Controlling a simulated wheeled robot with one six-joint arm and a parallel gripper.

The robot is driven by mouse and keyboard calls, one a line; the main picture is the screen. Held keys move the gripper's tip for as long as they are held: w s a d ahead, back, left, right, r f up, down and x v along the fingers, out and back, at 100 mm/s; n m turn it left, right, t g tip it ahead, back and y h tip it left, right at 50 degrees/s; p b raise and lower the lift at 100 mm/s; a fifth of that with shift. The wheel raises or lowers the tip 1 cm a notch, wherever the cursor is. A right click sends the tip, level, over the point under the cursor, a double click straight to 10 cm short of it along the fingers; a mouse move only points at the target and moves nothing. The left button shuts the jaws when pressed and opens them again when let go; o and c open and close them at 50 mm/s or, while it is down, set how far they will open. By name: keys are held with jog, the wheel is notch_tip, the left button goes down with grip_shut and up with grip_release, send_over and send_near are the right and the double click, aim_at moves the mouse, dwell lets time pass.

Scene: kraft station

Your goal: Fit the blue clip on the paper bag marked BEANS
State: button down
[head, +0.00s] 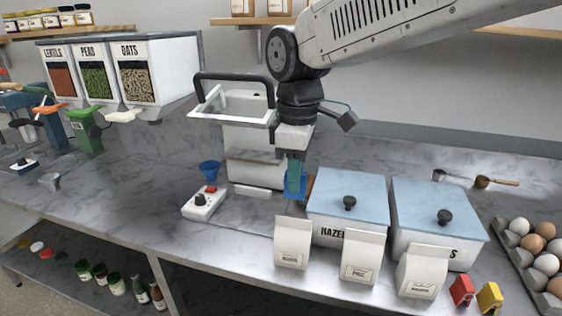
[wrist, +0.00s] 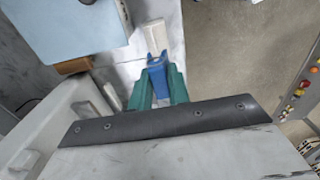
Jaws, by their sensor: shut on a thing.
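My gripper (head: 294,172) is shut on the blue clip (head: 295,189), held above the counter just left of the left blue-lidded bin. In the wrist view the teal fingers of my gripper (wrist: 158,88) grip the blue clip (wrist: 156,72) from both sides. Three white paper bags stand upright in front of the bins: a left bag (head: 292,240), a middle bag (head: 363,252) and a right bag (head: 421,267). Their labels are too small to read surely; the left one may read BEANS. A pale bag top (wrist: 156,35) shows beyond the clip; contact cannot be told.
The left bin (head: 330,205) and right bin (head: 460,215) stand behind the bags. A red clip (head: 462,291) and a yellow clip (head: 489,298) stand right of the bags, near an egg tray (head: 513,262). A white switch box (head: 203,204) and blue funnel (head: 209,170) are left.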

jog(key=shift+w+f, duration=0.2)
jog(key=shift+w, duration=0.25)
jog(key=shift+f, duration=2.95)
jog(key=shift+f, duration=0.2)
jog(key=shift+f, duration=0.35)
jog(key=shift+f, duration=0.7)
jog(key=shift+f, duration=0.3)
jog(key=shift+c, duration=1)
grip_release()
jog(key=shift+r, duration=0.3)
